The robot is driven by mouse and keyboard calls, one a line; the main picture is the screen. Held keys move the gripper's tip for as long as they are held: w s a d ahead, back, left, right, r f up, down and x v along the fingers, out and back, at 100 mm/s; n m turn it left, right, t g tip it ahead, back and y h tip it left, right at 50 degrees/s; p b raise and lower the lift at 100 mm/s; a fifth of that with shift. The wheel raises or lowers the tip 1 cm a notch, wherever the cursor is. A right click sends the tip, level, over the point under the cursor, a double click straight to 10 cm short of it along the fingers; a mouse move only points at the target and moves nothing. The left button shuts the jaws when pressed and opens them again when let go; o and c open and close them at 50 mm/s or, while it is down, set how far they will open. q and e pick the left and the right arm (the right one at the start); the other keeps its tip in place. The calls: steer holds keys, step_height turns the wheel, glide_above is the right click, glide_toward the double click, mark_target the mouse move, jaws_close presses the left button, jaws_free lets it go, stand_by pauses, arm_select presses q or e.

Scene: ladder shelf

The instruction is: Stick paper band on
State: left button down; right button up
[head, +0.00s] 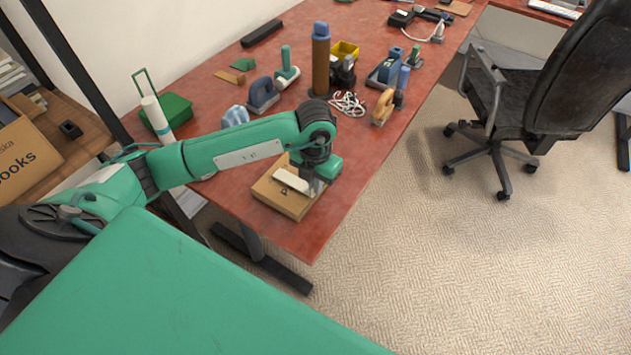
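A white strip, which looks like the paper band (291,181), shows over the top of the box, right beside my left gripper (314,188). My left gripper points down over the box's right part. Its fingers are small and partly hidden by the wrist, so I cannot tell whether they are open or closed on the strip. I cannot tell whether the strip touches the box. My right gripper is out of view.
A shelf (82,130) is at left, an office chair (545,85) at right.

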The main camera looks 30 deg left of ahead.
arm_select(q)
steer(key=shift+f+b, duration=0.4)
steer(key=shift+f, duration=0.15)
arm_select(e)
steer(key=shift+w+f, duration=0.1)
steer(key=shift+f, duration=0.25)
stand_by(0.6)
arm_select(q)
steer(key=c, duration=1.6)
jaws_free()
steer(key=shift+o, duration=0.2)
